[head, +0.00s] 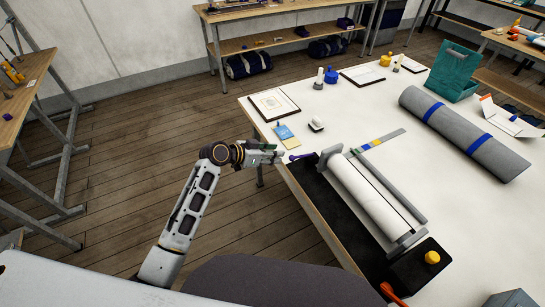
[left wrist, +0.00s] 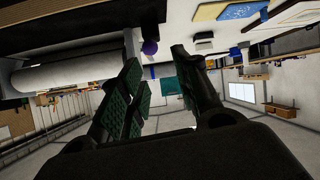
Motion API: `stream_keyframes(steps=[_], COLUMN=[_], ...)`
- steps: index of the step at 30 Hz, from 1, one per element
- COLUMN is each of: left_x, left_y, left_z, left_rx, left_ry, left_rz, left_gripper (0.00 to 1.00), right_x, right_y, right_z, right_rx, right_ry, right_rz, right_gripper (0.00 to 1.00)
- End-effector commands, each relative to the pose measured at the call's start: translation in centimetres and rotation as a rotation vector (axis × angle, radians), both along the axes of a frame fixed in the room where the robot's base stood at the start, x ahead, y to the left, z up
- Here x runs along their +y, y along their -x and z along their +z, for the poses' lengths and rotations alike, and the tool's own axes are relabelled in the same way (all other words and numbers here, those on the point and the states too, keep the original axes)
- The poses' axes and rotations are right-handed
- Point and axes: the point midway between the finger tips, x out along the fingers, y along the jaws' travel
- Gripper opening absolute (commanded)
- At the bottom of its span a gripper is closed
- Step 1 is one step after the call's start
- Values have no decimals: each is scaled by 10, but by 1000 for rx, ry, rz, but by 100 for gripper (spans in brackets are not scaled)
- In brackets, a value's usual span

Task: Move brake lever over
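A roller device with a white roll (head: 372,198) in a grey frame stands on a dark base along the table's near left edge. A small purple handle (head: 300,156) sticks out at its far left end; it looks like the brake lever, though I cannot be sure. In the left wrist view a round purple knob (left wrist: 150,47) shows beyond the gap between the fingers. My left gripper (head: 277,154) is open and empty, just left of the purple handle, at the table's edge. It also shows in the left wrist view (left wrist: 158,62). My right gripper is not in view.
The white table (head: 465,220) holds a grey roll with blue bands (head: 463,133), a teal holder (head: 453,72), a blue-and-yellow card (head: 286,135) and a framed sheet (head: 273,104). A yellow knob (head: 432,257) and a red handle (head: 394,295) are at the device's near end.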

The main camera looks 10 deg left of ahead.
Motion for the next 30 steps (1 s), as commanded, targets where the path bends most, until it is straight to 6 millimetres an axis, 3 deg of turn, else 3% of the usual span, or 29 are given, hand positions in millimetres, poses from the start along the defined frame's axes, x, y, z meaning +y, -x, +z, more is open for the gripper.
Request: stream_keyframes(steps=[7,30], left_x=[-3,-9], left_y=[11,5], left_z=[-8,-14], left_rx=[-41,-62], left_ry=[-82,-95], left_rz=[-101,-113], left_gripper=[32,32], right_x=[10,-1], right_y=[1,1], right_z=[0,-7], right_rx=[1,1], right_ry=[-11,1], right_rz=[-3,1], right_gripper=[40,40])
